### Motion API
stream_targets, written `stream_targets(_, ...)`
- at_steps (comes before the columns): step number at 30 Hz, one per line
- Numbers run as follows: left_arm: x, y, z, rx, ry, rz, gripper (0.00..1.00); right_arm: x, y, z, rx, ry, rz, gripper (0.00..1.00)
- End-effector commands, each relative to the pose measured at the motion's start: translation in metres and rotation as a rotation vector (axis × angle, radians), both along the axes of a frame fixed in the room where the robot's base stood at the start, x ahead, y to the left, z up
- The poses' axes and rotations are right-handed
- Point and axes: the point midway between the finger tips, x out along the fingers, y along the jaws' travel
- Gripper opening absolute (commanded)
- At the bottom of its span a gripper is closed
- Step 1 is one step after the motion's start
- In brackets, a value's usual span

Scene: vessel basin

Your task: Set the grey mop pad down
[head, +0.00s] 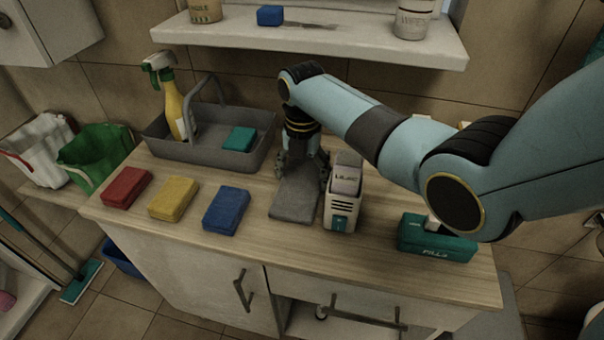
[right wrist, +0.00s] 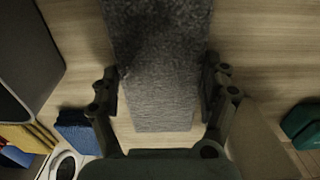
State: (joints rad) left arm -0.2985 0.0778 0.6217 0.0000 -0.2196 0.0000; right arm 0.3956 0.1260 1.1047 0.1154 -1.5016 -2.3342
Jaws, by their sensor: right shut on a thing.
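The grey mop pad (head: 295,200) is a flat grey rectangle on the wooden counter in the head view, between the blue pad and a white box. My right gripper (head: 303,172) reaches down over its far part. In the right wrist view the pad (right wrist: 162,85) runs lengthwise between the two fingers of my right gripper (right wrist: 162,95), which are shut on its sides. The pad looks low over or on the counter; I cannot tell if its underside touches. My left gripper is not in view.
On the counter (head: 270,255) are red (head: 127,187), yellow (head: 173,198) and blue (head: 226,210) pads, a grey caddy (head: 170,150) with a spray bottle (head: 178,105), a white box (head: 343,205) close right of the mop pad, and a teal box (head: 436,240). A shelf (head: 330,43) hangs above.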

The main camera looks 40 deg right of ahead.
Motion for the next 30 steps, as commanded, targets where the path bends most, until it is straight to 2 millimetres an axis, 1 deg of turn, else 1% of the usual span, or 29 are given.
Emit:
stream_targets(1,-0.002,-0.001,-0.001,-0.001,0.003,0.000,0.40,0.000,0.000,-0.001,0.001,-0.001,0.000,0.83)
stream_targets(5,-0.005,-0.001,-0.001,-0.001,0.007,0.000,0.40,0.000,0.001,-0.001,0.001,-0.001,0.000,1.00)
stream_targets(14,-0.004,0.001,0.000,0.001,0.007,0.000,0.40,0.000,0.001,0.001,0.001,-0.001,0.000,1.00)
stream_targets(17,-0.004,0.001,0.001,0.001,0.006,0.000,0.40,0.001,0.000,0.010,0.000,-0.004,0.000,1.00)
stream_targets(25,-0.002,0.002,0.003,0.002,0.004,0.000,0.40,0.001,0.000,0.057,0.000,-0.004,0.000,1.00)
stream_targets(27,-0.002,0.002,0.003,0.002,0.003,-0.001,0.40,0.001,0.000,0.066,0.001,-0.003,0.000,1.00)
stream_targets(30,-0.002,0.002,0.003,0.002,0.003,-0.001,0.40,0.001,0.001,0.074,0.001,-0.002,0.000,1.00)
